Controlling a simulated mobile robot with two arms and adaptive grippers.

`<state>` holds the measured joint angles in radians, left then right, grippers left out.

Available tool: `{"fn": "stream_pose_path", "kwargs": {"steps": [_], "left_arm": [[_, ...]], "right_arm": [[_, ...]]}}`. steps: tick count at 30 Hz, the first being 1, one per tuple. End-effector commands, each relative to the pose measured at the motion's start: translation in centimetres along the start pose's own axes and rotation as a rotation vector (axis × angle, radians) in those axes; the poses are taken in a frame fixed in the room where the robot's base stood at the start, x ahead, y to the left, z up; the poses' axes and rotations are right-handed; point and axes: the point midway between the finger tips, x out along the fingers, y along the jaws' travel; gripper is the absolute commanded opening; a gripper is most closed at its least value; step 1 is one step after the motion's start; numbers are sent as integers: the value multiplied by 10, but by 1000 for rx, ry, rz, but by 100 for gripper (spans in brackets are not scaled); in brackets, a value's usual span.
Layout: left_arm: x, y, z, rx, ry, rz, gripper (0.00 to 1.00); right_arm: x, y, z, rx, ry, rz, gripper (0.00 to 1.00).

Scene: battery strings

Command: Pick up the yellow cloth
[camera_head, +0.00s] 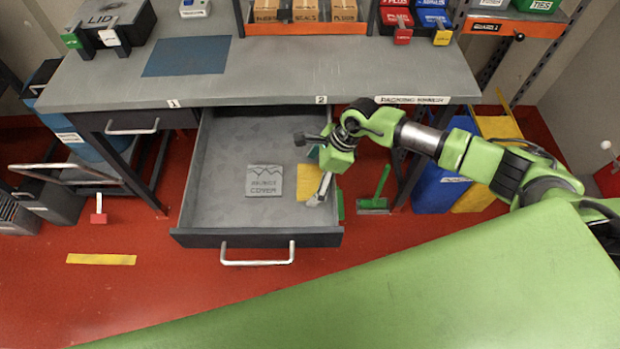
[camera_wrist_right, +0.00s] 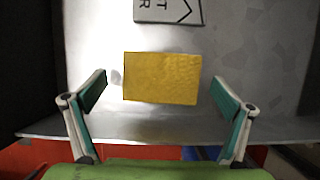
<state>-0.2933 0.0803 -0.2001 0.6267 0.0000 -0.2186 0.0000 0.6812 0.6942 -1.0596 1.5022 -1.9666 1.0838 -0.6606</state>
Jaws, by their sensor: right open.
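The yellow cloth (camera_head: 308,184) lies flat in the right part of the open drawer (camera_head: 222,192). In the right wrist view the cloth (camera_wrist_right: 162,78) is a yellow rectangle, fully visible, on the grey drawer floor. My right gripper (camera_head: 311,171) hangs over the drawer at the cloth, partly covering it in the head view. In the wrist view my right gripper (camera_wrist_right: 159,92) is open, with one finger on each side of the cloth and nothing between them but the cloth below. My left gripper is not in view.
A grey cover (camera_head: 264,181) with lettering lies left of the cloth; its edge shows in the wrist view (camera_wrist_right: 168,10). The drawer front (camera_head: 262,239) and handle are below. The bench top (camera_head: 290,75) overhangs behind. A green brush (camera_head: 374,203) stands right of the drawer.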

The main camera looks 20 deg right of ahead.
Motion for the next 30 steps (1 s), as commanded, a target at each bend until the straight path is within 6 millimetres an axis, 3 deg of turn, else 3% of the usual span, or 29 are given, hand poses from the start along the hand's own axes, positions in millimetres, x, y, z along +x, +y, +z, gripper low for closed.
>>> {"fn": "stream_pose_path", "kwargs": {"steps": [7, 12, 23, 30], "left_arm": [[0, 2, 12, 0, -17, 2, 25], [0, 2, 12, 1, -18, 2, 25], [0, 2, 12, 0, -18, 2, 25], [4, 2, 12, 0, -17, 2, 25]], "right_arm": [[2, 0, 0, -1, 0, -1, 93], [1, 0, 0, 0, 0, -1, 55], [0, -1, 1, 0, -1, -2, 55], [-21, -2, 10, -3, -3, -5, 55]]}}
